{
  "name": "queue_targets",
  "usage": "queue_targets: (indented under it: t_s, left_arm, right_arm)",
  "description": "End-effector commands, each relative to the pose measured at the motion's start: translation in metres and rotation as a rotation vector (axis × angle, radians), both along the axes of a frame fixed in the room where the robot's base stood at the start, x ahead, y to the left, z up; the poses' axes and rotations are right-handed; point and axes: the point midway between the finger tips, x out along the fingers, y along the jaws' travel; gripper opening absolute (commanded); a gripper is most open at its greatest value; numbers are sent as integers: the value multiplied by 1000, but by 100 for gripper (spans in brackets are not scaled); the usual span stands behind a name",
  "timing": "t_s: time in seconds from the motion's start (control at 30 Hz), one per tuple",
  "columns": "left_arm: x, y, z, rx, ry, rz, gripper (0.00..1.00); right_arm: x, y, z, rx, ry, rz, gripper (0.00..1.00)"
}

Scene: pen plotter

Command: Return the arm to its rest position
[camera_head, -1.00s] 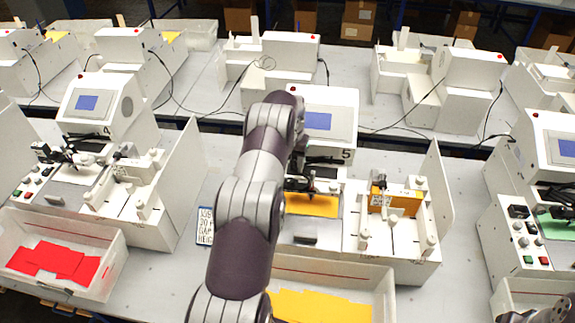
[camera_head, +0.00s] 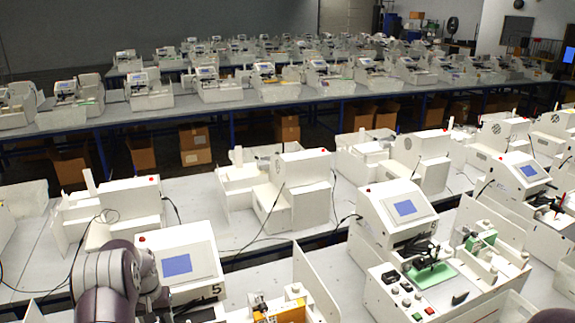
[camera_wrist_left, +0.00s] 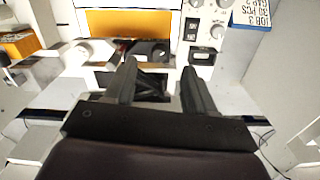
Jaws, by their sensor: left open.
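My left arm (camera_head: 110,283) shows at the lower left in the head view, in front of the plotter with the number 5 (camera_head: 178,262). Its gripper is out of the head view. In the left wrist view my left gripper (camera_wrist_left: 158,78) is open, with two dark fingers apart and nothing between them. Beyond the fingers is the plotter's white front with knobs, switches and a yellow sheet (camera_wrist_left: 130,22). A small purple-dark edge (camera_head: 553,316) at the lower right of the head view may be my right arm; its gripper is not seen.
A plotter with a green sheet (camera_head: 432,275) stands to the right. A blue-edged job card (camera_wrist_left: 253,12) lies at the upper right of the wrist view. An orange block (camera_head: 280,314) sits on plotter 5's right side. Rows of plotters fill the tables behind, with cardboard boxes (camera_head: 195,145) below.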

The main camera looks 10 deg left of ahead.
Motion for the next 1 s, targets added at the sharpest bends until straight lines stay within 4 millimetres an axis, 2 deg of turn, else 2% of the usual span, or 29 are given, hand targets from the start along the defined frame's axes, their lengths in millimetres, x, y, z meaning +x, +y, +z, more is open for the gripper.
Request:
queue_targets:
  t_s: [0.07,0.17,0.2,0.27,0.3,0.4,0.43,0.5,0.6,1.0]
  left_arm:
    - [-28,-32,-18,-5,11,-5,55]
    - [-77,-94,-40,-3,5,-61,55]
    - [-100,-120,-49,-1,-1,-93,55]
    - [-139,-154,-62,3,-14,-148,55]
    - [-165,-174,-72,6,-25,-188,55]
    - [-214,-208,-89,11,-55,-287,55]
    - [-221,-213,-91,12,-66,-310,55]
    - [-221,-222,-89,19,-108,-348,55]
    - [-218,-228,-85,21,-133,-372,55]
    - [-218,-228,-85,21,-132,-373,55]
  right_arm:
    - [0,0,-27,0,-1,0,53]
    - [0,0,-80,0,1,0,53]
    - [0,0,-102,0,1,0,53]
    - [0,0,-134,0,1,0,53]
    - [-1,0,-156,0,1,0,53]
    - [-1,0,-194,0,2,0,53]
    - [-1,0,-201,0,1,0,53]
    - [-1,0,-210,0,1,0,53]
    - [0,0,-211,0,0,0,53]
    - [0,0,-211,0,0,0,53]
